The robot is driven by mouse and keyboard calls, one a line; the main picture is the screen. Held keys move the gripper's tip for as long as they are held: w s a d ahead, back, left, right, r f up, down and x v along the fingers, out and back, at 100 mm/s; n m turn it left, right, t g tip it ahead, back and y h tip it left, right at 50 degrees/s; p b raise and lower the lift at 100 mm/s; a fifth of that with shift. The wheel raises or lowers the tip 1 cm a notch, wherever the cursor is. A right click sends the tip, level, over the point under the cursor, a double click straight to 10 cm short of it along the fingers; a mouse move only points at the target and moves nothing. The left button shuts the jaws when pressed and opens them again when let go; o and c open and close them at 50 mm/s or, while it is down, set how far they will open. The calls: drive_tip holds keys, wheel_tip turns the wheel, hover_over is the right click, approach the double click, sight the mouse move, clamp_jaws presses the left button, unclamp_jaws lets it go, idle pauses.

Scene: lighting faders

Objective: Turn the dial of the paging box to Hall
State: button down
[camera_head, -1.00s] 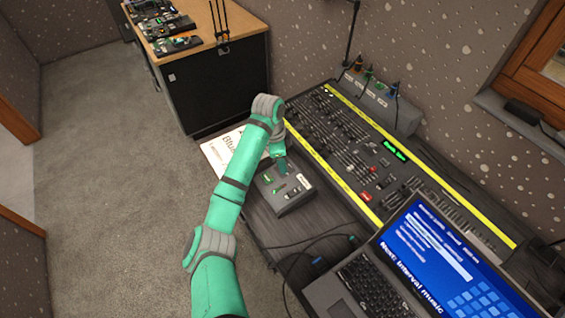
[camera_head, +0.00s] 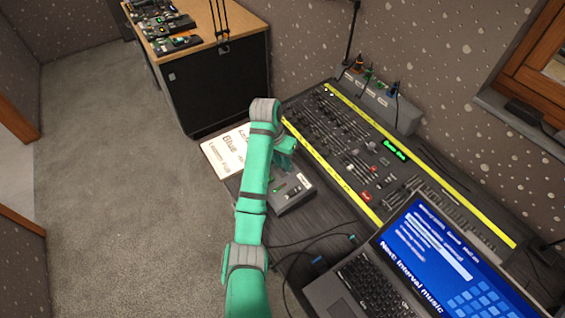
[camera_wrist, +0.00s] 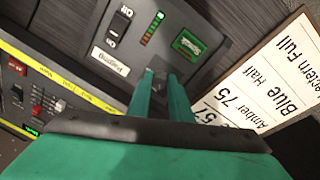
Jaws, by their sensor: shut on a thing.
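The paging box (camera_head: 297,190) is a grey box on the dark desk, partly hidden by my arm in the head view. In the wrist view the paging box (camera_wrist: 205,22) shows a "Paging" label, a rocker switch (camera_wrist: 119,24), a column of level lights and a small green display (camera_wrist: 187,43) whose word I cannot read surely. My gripper (camera_wrist: 160,84) is over the box, its two green fingers shut on the small dark dial (camera_wrist: 158,76). The fingers hide most of the dial, so its pointing direction is unclear.
A lighting desk with faders (camera_head: 345,145) and yellow edge strips lies right of the box. A printed card (camera_head: 222,153) lies to its left. An open laptop (camera_head: 430,255) and cables are in front. A wooden-topped cabinet (camera_head: 215,85) stands behind.

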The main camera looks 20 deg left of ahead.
drive_tip(key=n, duration=0.4)
drive_tip(key=shift+s+n, duration=0.1)
drive_tip(key=shift+n, duration=0.2)
drive_tip(key=n, duration=0.4)
drive_tip(key=shift+d+n, duration=0.1)
drive_tip(key=shift+n, duration=0.3)
drive_tip(key=shift+r, duration=0.1)
drive_tip(key=c, duration=1.6)
unclamp_jaws()
drive_tip(key=shift+r, duration=0.1)
